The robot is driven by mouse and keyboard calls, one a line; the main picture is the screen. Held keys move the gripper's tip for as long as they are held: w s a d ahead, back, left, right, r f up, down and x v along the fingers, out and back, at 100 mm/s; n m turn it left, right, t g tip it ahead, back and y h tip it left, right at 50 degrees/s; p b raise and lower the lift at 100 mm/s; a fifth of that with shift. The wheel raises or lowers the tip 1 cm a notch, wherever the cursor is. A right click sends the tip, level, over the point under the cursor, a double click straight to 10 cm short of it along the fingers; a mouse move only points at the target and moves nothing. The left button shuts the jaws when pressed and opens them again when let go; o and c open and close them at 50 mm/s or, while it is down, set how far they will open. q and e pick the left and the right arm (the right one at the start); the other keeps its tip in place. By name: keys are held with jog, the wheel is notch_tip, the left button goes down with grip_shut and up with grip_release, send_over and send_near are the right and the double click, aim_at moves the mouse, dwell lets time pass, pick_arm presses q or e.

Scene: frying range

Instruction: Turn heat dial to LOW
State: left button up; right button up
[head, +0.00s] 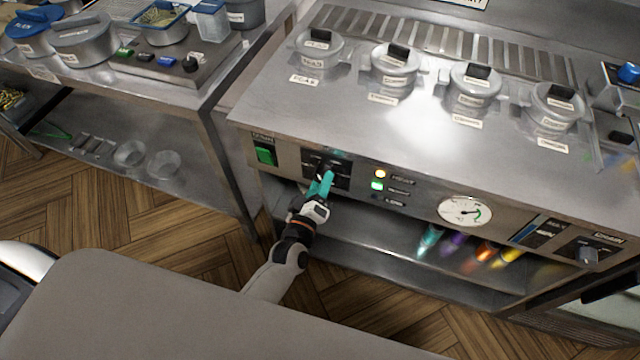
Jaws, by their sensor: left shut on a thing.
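The heat dial (327,165) is a dark knob on a black plate at the left part of the fryer's front panel, right of a green switch. My left gripper (323,181), with teal fingers, reaches up to it and is shut on the dial. The fingers hide much of the knob, so I cannot tell where its pointer stands. The lettering around it is too small to read. My right gripper does not show.
Right of the dial are lit yellow and green lamps (379,180), a round gauge (465,211) and another knob (587,255). Several lidded pots (396,66) stand on the fryer top. Coloured bottles (431,240) sit on the shelf below. A side table (205,95) stands left.

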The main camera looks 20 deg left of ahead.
pick_arm(q)
jog(key=shift+n, duration=0.5)
jog(key=o, duration=1)
jog(key=shift+c, duration=0.2)
jog(key=s+b, duration=0.1)
jog(key=s, duration=1.1)
jog(key=shift+a, duration=0.2)
jog(key=shift+f, duration=0.15)
